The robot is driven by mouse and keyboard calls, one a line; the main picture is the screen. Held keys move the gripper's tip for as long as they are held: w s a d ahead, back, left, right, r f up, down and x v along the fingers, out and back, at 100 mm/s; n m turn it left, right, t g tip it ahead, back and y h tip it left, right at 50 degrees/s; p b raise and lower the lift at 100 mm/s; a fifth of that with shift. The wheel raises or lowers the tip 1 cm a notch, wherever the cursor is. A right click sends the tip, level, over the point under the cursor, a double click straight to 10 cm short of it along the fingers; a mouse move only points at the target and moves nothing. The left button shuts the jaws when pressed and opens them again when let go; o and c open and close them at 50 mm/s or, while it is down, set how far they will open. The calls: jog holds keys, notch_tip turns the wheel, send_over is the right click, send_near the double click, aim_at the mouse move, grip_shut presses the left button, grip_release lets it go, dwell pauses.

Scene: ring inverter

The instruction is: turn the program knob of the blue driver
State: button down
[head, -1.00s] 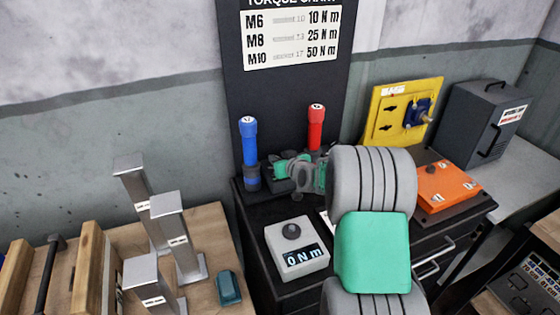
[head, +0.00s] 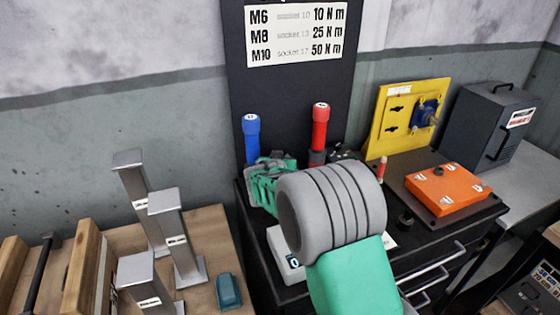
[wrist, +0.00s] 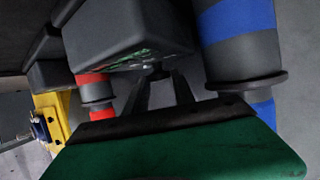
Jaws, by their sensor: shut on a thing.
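The blue driver (head: 252,140) stands upright at the back left of the black cabinet top in the head view. Its blue and grey banded body (wrist: 238,40) fills the upper right of the wrist view. My gripper (wrist: 157,82) shows in the wrist view as two dark fingers converging on a small dark knob (wrist: 156,74) at a dark grey box (wrist: 125,28). The fingers are shut on this knob, which looks like the program knob. Any marks around it are too blurred to read. In the head view my arm hides the fingertips and knob.
The red driver (head: 320,125) stands right of the blue one; its lower part also shows in the wrist view (wrist: 95,88). An orange box (head: 447,189) and yellow panel (head: 396,135) stand right.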

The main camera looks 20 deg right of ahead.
jog(key=c, duration=1.1)
grip_release()
jog(key=b+v, duration=0.1)
jog(key=v, duration=0.6)
jog(key=shift+s+a+r, duration=0.15)
jog(key=shift+s+r, duration=0.05)
jog(key=shift+s, duration=0.15)
